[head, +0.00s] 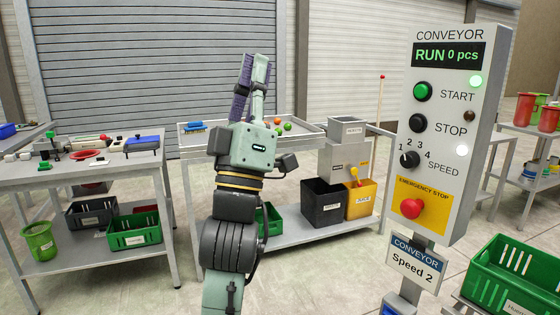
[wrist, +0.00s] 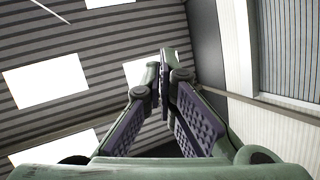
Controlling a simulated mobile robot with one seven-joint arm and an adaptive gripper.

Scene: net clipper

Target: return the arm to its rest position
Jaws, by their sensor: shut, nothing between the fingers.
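My arm stands upright in the middle of the head view, in front of the rear workbench. My gripper (head: 254,62) points up, with its purple-padded fingers together and nothing visible between them. In the wrist view my gripper (wrist: 161,66) is shut, its fingertips meeting, with the ceiling and walls behind it. The gripper is well above the table surfaces and appears apart from everything.
A conveyor control panel (head: 450,130) reading RUN, 0 pcs stands at the right. A left table (head: 40,181) holds small parts. The rear workbench (head: 300,137) carries a tray and a grey machine (head: 345,157). A green crate (head: 512,280) is at front right.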

